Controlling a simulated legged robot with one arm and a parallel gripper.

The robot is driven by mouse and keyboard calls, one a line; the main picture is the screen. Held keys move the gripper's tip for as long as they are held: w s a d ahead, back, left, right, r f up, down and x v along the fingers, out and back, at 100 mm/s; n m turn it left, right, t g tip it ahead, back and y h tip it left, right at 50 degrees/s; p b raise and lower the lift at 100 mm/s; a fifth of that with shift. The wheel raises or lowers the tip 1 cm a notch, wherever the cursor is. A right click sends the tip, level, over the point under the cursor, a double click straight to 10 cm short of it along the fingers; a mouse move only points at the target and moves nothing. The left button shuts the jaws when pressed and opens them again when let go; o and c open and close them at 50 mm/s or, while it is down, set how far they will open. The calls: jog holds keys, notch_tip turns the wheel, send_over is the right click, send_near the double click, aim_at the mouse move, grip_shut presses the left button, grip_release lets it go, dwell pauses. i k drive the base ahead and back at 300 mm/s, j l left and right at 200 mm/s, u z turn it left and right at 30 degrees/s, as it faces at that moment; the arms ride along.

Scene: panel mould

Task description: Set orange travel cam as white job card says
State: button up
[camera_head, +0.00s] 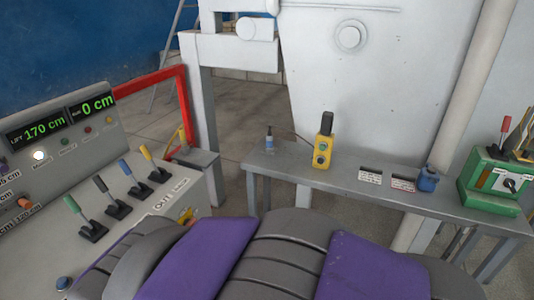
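A small orange piece (24,202), which looks like the travel cam, sits at the left edge of the picture. It is on the sloped grey control panel, among white labels marked in cm (12,221), partly cut off by the frame. Its exact setting cannot be read. Two small cards stand on the grey bench: a white one with a dark top (370,176) and one with reddish print (403,184). Their text is too small to read. My gripper is not in view; only my purple and grey body shows at the bottom.
The console (125,190) has green, black, blue and yellow levers. Its display (45,129) reads LIFT 170 cm and 0 cm. The bench (310,168) holds a bottle, a yellow pendant (323,142), a blue pot (428,180) and a green box (490,183). A red frame stands behind the console.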

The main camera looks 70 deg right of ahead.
aim_at(21, 201)
jog(key=z, duration=3.2)
jog(key=u, duration=3.2)
jog(key=i+j+z, duration=0.6)
jog(key=j, duration=0.25)
jog(key=k, duration=0.05)
